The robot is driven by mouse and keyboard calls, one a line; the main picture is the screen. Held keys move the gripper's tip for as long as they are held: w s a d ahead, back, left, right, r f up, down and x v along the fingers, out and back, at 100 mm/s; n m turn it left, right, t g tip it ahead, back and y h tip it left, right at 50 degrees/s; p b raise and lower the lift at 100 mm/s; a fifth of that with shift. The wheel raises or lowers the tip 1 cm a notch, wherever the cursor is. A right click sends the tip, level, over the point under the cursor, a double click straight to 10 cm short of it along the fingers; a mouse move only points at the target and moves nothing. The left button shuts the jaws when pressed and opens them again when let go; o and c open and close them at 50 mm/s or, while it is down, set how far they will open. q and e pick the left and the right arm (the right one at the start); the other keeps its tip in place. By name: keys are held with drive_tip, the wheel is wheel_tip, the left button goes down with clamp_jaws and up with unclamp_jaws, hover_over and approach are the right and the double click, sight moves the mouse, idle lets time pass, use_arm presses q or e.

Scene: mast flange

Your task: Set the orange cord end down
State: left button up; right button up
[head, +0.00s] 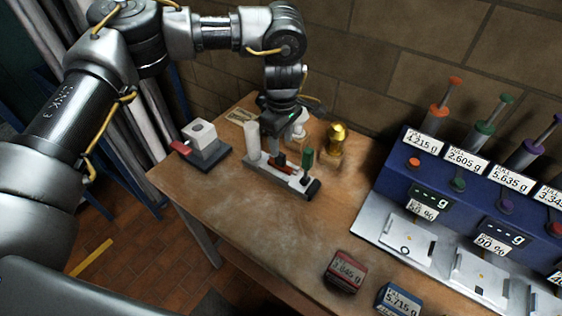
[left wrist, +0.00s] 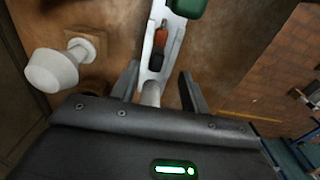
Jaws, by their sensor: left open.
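The orange cord end (head: 279,159) lies in a long white holder (head: 268,178) on the wooden table; it also shows in the left wrist view (left wrist: 161,36), with a black piece beside it. The holder has a white upright cylinder (head: 252,140) at one end and a green handle (head: 306,161) at the other. My left gripper (head: 279,118) is above the holder's back side. In the left wrist view its two fingers (left wrist: 160,88) are apart, with a pale post between them and the orange piece beyond the tips. Contact with the post cannot be told. My right gripper is not seen.
A brass weight (head: 337,139) and a white knob on a wooden base (left wrist: 54,70) are close by. Blue dispensers (head: 450,180) stand right.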

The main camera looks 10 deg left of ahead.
sight(280, 157)
use_arm(q)
drive_tip(key=shift+w+a+f, duration=0.1)
drive_tip(key=shift+w+f, duration=0.1)
drive_tip(key=shift+f, duration=1)
drive_tip(key=shift+f+p, duration=0.15)
drive_tip(key=shift+p, duration=0.25)
wheel_tip(280, 157, down, 5)
drive_tip(key=shift+w+a+r+p, duration=0.1)
drive_tip(key=shift+a+p, duration=0.05)
drive_tip(key=shift+p, duration=0.8)
clamp_jaws()
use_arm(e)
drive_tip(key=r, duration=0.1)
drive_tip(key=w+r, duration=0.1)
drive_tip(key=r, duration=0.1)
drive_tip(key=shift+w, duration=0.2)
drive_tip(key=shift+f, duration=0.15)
